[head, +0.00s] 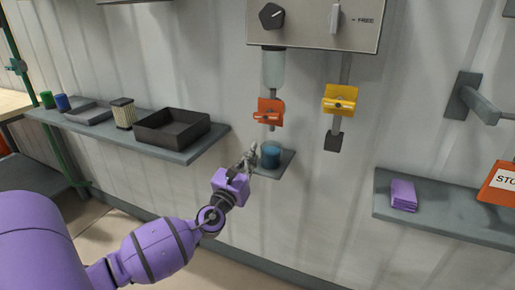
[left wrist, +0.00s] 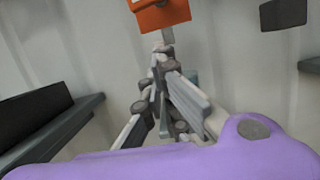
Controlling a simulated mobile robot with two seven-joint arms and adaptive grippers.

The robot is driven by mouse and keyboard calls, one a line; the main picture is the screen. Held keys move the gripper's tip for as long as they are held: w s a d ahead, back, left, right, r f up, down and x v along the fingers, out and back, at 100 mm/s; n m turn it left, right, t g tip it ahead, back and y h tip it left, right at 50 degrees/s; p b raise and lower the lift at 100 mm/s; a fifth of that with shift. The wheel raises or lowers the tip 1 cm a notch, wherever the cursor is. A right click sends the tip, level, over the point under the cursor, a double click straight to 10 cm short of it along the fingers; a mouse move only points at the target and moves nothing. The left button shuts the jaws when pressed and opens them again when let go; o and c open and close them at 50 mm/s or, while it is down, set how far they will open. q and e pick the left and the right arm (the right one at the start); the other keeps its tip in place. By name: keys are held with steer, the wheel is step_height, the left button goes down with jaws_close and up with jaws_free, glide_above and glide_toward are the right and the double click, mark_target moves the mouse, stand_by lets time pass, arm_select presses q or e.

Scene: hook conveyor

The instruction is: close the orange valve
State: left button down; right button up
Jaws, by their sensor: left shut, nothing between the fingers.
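The orange valve (head: 270,111) hangs on a pipe below a clear tube (head: 273,68) on the wall. My left gripper (head: 251,152) is shut and empty, below and slightly left of the valve and apart from it. In the left wrist view the orange valve (left wrist: 161,14) is at the top, beyond the fingertips (left wrist: 163,49). A blue cup (head: 271,155) stands on a small shelf (head: 285,163) under the valve, just right of the gripper. My right gripper is not in view.
A yellow valve (head: 340,98) hangs right of the orange one. A panel (head: 310,22) with a knob is above. The left shelf (head: 190,151) holds a black tray (head: 172,128) and small items. The right shelf (head: 440,212) holds a purple block (head: 403,195) and an orange sign (head: 500,184).

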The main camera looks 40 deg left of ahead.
arm_select(q)
steer(key=v, duration=0.5)
steer(key=shift+f, duration=0.1)
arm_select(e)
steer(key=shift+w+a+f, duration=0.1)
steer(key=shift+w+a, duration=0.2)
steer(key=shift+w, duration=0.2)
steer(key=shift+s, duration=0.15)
